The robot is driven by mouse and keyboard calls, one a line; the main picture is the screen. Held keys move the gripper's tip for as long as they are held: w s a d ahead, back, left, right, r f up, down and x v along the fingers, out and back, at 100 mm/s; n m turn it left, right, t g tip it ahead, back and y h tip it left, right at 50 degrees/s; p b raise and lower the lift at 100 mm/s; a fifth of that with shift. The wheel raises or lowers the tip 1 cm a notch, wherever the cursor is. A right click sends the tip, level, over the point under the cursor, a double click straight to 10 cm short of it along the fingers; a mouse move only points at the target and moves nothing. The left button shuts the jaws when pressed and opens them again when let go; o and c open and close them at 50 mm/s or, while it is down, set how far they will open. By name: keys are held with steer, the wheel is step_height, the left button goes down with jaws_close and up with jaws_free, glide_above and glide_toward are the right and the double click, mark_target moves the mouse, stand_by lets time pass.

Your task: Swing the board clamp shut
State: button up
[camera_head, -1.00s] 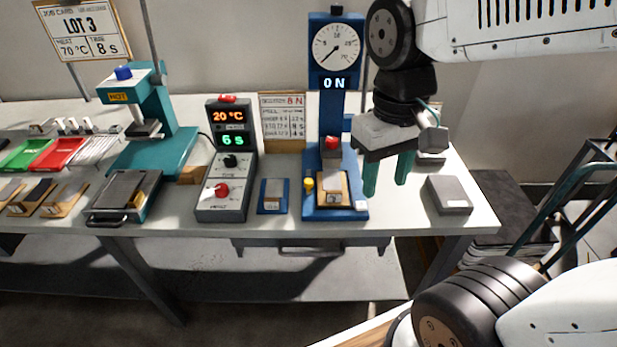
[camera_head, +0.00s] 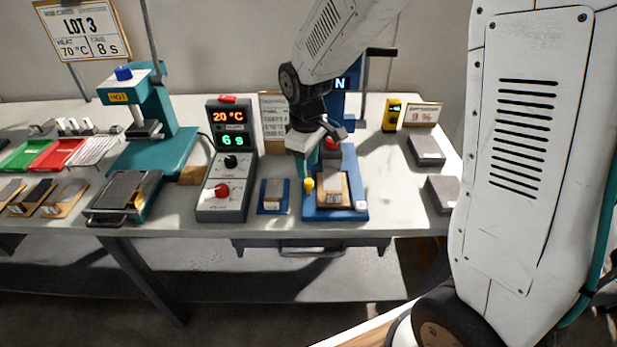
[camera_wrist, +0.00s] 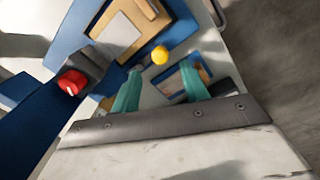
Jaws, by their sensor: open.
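The blue test stand (camera_head: 315,213) stands on the bench, with a board (camera_head: 333,188) lying on its base. A yellow knob (camera_head: 309,184) sits at the left edge of that base; I take it as the board clamp's handle. In the wrist view the yellow knob (camera_wrist: 159,55) is just beyond and between my teal fingertips, and the board (camera_wrist: 118,35) lies past it. My gripper (camera_wrist: 162,72) is open and empty. In the head view my gripper (camera_head: 308,170) is just above and behind the knob. My wrist hides part of the stand's column and its dial.
A red knob (camera_head: 331,143) sits on the stand behind the board. A grey controller (camera_head: 222,205) and a small blue tray (camera_head: 261,208) are to the left. Grey blocks (camera_head: 443,194) and a yellow device (camera_head: 391,115) are to the right. Bare bench lies between stand and blocks.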

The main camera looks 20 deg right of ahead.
mark_target(309, 181)
step_height(309, 181, down, 5)
steer(key=shift+d+f, duration=0.1)
steer(key=shift+f, duration=0.1)
jaws_close()
